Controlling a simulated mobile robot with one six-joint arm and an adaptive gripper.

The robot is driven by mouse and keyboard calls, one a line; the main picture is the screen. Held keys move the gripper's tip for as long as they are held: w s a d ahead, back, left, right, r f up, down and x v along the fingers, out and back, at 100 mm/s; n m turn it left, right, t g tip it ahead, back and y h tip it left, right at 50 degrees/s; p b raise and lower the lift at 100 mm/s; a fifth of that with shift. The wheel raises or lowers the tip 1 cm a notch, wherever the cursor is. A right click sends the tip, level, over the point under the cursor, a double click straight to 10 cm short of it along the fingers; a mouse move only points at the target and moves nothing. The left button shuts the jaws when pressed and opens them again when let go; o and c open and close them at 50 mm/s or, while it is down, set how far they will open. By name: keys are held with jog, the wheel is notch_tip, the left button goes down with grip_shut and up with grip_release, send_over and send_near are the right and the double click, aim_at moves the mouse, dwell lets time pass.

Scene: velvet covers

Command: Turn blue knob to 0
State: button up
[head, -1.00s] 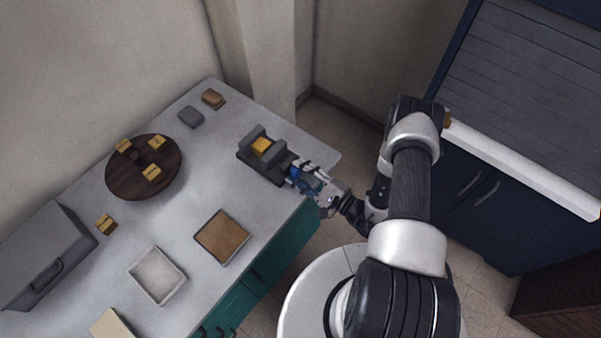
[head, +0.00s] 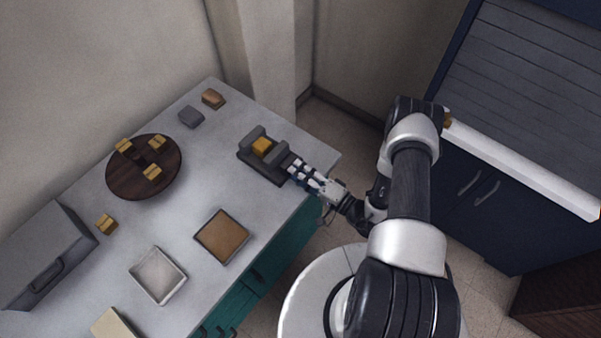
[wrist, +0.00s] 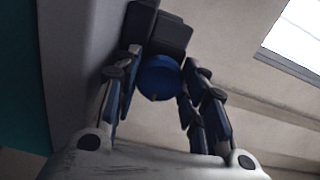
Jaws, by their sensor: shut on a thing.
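The blue knob (wrist: 158,78) is round and sits on the near end of a dark grey fixture, which shows in the wrist view (wrist: 160,30). In the head view the fixture (head: 252,168) stands near the table's right end, with a yellow block (head: 262,146) between its two uprights. My gripper (head: 293,168) reaches in from the right at the fixture's near end. In the wrist view my gripper (wrist: 153,84) has a finger on each side of the knob and is shut on it. In the head view the knob is hidden by the gripper. I cannot read any marks on the knob.
A round wooden turntable (head: 122,186) with several yellow blocks is at the left. A brown tray (head: 222,238) and a white tray (head: 158,275) lie near the front edge. A grey box (head: 45,255) stands far left. The table around the fixture is clear.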

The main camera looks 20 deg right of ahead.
dwell(0.3)
jog(key=o, duration=1.1)
jog(key=shift+c, duration=0.2)
jog(key=shift+f, duration=0.1)
